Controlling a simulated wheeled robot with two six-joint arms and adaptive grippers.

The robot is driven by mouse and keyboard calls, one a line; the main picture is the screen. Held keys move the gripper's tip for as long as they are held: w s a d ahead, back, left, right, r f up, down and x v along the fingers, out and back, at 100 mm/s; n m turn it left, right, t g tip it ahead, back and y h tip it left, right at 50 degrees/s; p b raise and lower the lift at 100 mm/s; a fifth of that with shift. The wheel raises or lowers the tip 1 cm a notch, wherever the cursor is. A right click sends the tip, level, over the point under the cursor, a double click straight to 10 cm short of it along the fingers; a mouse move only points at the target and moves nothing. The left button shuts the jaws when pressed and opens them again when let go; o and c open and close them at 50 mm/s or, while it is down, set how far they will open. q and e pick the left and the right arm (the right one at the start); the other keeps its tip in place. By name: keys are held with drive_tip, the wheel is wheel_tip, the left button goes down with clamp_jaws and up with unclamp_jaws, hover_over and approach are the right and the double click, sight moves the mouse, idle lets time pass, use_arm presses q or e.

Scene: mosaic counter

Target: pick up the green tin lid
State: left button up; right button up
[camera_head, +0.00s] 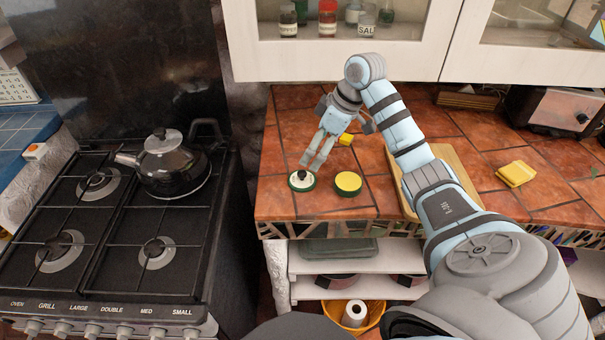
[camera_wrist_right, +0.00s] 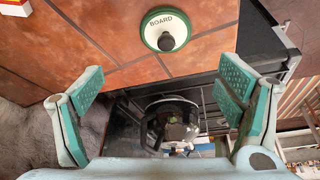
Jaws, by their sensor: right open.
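A round lid (camera_head: 301,181) with a green rim, white top and black knob lies near the front left of the tiled counter. In the right wrist view the lid (camera_wrist_right: 165,28) reads "BOARD" and sits above the space between my fingers, not between them. My right gripper (camera_head: 315,164) reaches down over the counter just behind the lid. It also shows in the right wrist view (camera_wrist_right: 160,88), open and empty, its green-padded fingers wide apart. A round green-rimmed thing with a yellow top (camera_head: 348,183), perhaps the tin, is right of the lid. My left gripper is not visible.
A wooden board (camera_head: 455,162) lies right of the yellow-topped thing, partly behind my arm. A yellow sponge-like block (camera_head: 516,174) lies further right and a small yellow item (camera_head: 346,139) behind. The stove with a kettle (camera_head: 173,165) stands left. Cupboards (camera_head: 340,55) hang above.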

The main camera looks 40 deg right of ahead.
sight(302, 173)
drive_tip(key=x, duration=1)
drive_tip(key=shift+s+a, duration=0.25)
drive_tip(key=shift+a, duration=0.15)
drive_tip(key=c, duration=1)
drive_tip(key=shift+s+a+r, duration=0.1)
drive_tip(key=shift+s, duration=0.05)
drive_tip(key=c, duration=0.5)
drive_tip(key=shift+c, duration=0.3)
